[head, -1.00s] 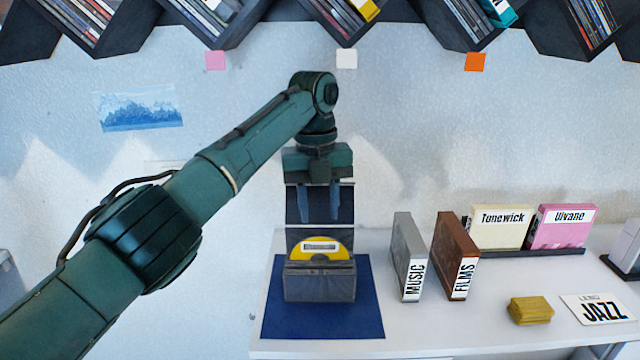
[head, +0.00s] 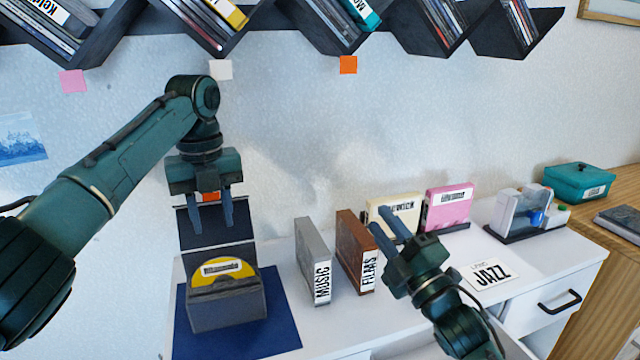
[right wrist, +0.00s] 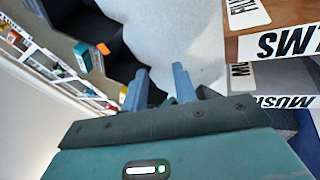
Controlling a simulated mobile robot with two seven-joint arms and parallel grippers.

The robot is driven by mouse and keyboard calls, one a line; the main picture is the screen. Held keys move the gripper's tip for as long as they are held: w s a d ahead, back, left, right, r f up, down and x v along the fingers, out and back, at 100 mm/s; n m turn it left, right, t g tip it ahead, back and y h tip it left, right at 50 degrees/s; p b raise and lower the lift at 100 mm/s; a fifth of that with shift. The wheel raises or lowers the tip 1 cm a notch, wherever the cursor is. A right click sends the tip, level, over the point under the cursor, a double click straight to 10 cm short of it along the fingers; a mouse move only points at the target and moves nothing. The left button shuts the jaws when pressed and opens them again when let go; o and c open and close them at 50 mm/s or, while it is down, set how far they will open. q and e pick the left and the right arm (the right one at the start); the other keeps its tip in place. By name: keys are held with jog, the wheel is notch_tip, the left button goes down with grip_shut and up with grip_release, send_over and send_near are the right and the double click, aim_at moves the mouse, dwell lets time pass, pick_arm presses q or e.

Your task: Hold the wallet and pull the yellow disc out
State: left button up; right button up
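The dark grey wallet (head: 228,310) stands open on a blue mat (head: 275,334) on the white table. The yellow disc (head: 238,268), with a white label, sits in it with its upper part showing. My left gripper (head: 210,222) points down above the wallet, fingers apart, in front of its raised back flap. Nothing shows between its fingers, and I cannot tell whether they touch the flap. My right gripper (head: 391,222) is open and empty, over the table to the right of the FILMS box. Its parted fingers also show in the right wrist view (right wrist: 160,85).
A grey MUSIC box (head: 308,262) and a brown FILMS box (head: 352,258) stand right of the wallet. Cream (head: 385,207) and pink (head: 448,208) boxes stand behind my right gripper. A JAZZ card (head: 490,274) lies to its right. Disc shelves (head: 290,22) hang above.

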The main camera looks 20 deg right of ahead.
jog(key=w+r+n+g+y, duration=0.3)
jog(key=w+n+y, duration=0.3)
jog(key=n, duration=0.9)
jog(key=w+r+n+g+y, duration=0.3)
jog(key=n+y, duration=0.4)
jog(key=n, duration=0.7)
jog(key=w+a+f+n+g+h, duration=0.1)
jog(key=a+n+g, duration=0.4)
jog(key=a, duration=0.5)
jog(key=w+a+f+n+g+h, duration=0.1)
jog(key=w+a+n+g, duration=0.3)
jog(key=a+n, duration=0.5)
jog(key=shift+w+a+f+g+h, duration=0.3)
jog(key=shift+a+f+g, duration=0.3)
jog(key=shift+f+g, duration=0.35)
jog(key=shift+c, duration=0.3)
grip_shut()
